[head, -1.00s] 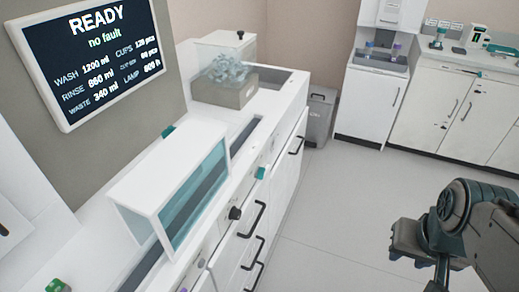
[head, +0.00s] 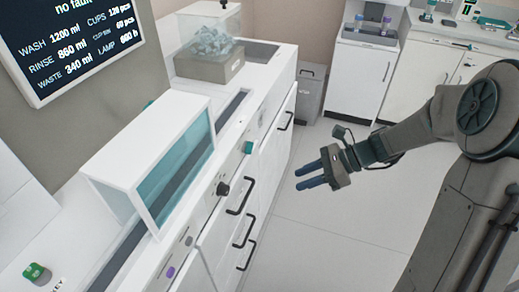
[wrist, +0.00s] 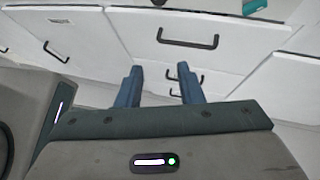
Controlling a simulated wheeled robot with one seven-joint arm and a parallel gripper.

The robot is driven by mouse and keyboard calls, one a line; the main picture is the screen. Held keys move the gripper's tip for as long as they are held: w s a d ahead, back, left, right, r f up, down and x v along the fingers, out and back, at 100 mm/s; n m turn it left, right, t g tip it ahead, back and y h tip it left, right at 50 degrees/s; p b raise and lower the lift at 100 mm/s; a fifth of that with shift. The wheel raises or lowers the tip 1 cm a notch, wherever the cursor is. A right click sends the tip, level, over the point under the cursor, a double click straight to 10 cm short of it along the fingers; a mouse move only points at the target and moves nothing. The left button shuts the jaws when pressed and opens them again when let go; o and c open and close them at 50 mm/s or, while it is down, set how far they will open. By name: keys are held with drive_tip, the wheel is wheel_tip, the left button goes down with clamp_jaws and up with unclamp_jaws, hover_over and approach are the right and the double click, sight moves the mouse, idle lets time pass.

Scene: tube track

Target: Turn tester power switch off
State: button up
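The tester is a long white bench machine (head: 257,160) with a screen above it. On its front panel I see a black rotary knob (head: 222,188), a teal piece (head: 248,147) and a purple button (head: 170,271). I cannot tell for sure which is the power switch; the knob looks most like one. My gripper (head: 304,177) is open and empty, in the air right of the panel, its fingers towards the machine and apart from it. In the wrist view its two blue fingers (wrist: 160,85) are spread before the drawers, and a teal piece (wrist: 254,6) shows at the top edge.
Black drawer handles (head: 240,196) stick out below the panel. A white box with a teal window (head: 165,165) stands on the bench top. A green button (head: 36,272) is at lower left. A grey bin (head: 310,92) stands beyond the machine. The floor to the right is clear.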

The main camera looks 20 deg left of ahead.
sight(248, 148)
drive_tip(key=w+a+f+m+t+y+b, duration=0.1)
drive_tip(key=w+a+f+m+t+y, duration=0.1)
drive_tip(key=w+f+m+y, duration=0.3)
drive_tip(key=w+a+f+m+t+y+b, duration=0.1)
drive_tip(key=w+a+f+m+t+y, duration=0.1)
drive_tip(key=w+m, duration=0.5)
drive_tip(key=w+a, duration=0.1)
drive_tip(key=a, duration=1.2)
drive_tip(key=shift+p, duration=0.35)
